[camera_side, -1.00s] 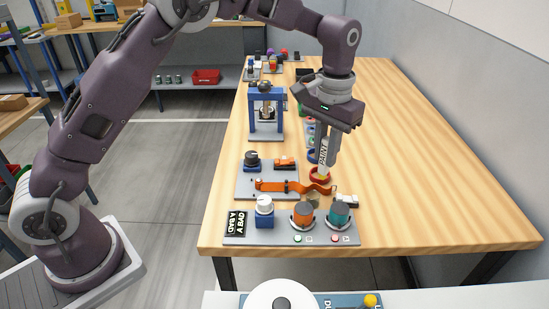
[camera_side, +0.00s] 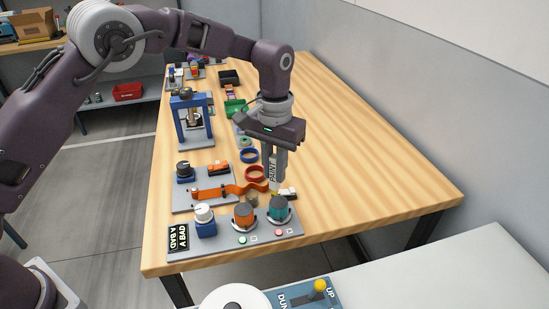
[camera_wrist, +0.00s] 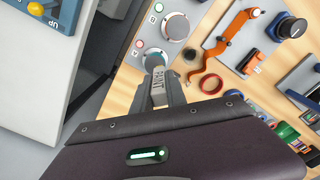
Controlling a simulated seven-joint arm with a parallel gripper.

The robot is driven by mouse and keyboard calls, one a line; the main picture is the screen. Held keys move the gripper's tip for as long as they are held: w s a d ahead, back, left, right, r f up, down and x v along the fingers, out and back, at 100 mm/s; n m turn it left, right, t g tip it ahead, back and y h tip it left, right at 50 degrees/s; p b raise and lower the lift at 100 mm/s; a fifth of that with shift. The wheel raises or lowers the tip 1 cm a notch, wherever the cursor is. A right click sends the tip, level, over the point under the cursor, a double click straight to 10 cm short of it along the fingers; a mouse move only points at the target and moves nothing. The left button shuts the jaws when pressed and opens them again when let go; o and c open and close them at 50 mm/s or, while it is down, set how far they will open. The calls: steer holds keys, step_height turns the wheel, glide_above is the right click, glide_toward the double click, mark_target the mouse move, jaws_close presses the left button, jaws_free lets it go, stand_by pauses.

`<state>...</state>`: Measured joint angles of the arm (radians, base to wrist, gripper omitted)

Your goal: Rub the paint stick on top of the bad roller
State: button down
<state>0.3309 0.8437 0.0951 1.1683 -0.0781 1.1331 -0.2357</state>
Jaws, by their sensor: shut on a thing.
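My gripper (camera_side: 276,152) is shut on the paint stick (camera_side: 273,168), a grey stick marked PAINT with a yellowish tip. It points down, its tip just above and behind the teal roller (camera_side: 279,209) in the side view. The orange roller (camera_side: 244,215) stands left of the teal one. A black sign (camera_side: 179,238) reads A BAD. In the wrist view the paint stick (camera_wrist: 158,90) reaches between the fingers toward the nearer roller (camera_wrist: 155,60), beside the letter A; the other roller (camera_wrist: 176,26) is beside B. I cannot tell whether the tip touches.
Behind are an orange bent strip (camera_side: 228,190), a red ring (camera_side: 256,174) and a blue ring (camera_side: 249,155). The table's right side is clear.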

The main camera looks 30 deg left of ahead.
step_height(320, 180, down, 2)
steer(key=shift+f, duration=0.1)
steer(key=shift+d+f, duration=0.15)
steer(key=shift+d, duration=0.9)
steer(key=shift+a, duration=1.05)
steer(key=shift+d, duration=1.1)
steer(key=shift+a, duration=1.15)
steer(key=shift+r, duration=4.05)
